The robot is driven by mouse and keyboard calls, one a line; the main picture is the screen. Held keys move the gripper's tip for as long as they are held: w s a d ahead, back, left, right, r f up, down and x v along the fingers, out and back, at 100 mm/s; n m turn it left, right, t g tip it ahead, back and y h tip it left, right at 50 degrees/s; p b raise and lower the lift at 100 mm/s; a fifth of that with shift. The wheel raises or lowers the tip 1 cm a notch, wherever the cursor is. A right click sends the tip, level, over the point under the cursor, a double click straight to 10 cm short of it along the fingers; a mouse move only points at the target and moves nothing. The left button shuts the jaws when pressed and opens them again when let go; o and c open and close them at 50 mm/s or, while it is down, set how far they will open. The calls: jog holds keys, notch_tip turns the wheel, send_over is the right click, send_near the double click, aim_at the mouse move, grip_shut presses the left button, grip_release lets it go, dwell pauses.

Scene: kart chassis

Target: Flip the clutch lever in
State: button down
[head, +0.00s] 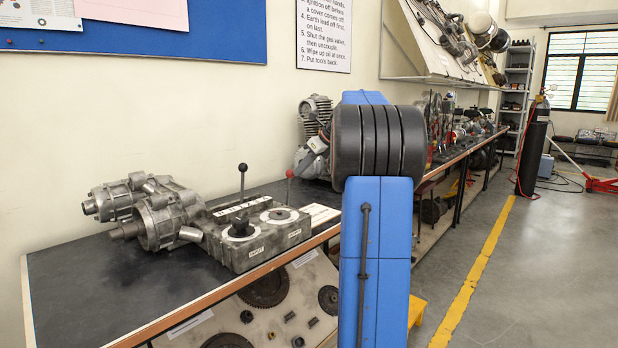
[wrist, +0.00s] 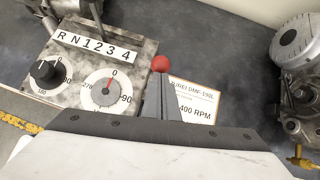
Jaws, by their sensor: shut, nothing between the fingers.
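The gearbox test block (head: 255,245) sits on the dark bench, with a black-knobbed lever (head: 242,168) upright on top. A second lever with a red knob (head: 290,173), apparently the clutch lever, stands at its right side. In the wrist view the red knob (wrist: 160,63) is just beyond the tips of my gripper (wrist: 161,80). The fingers are shut together with nothing between them. Whether they touch the knob I cannot tell; the lever's stem is hidden there.
The block's top has two dials, one with a black knob (wrist: 46,73) and one with a red pointer (wrist: 110,90). An RPM card (wrist: 195,105) lies right of the block. Metal engine parts (wrist: 300,60) stand further right, and a gearbox casing (head: 160,215) at left.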

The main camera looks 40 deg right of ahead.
jog(key=shift+w+a+r+g, duration=0.1)
jog(key=shift+w+r+g, duration=0.15)
jog(key=shift+w, duration=0.65)
jog(key=shift+w+a+r+g, duration=0.1)
jog(key=shift+w+r+g, duration=0.1)
jog(key=shift+w, duration=0.65)
jog(key=shift+s, duration=0.1)
jog(key=s+f+v, duration=0.1)
jog(key=v, duration=1.2)
jog(key=shift+d, duration=0.2)
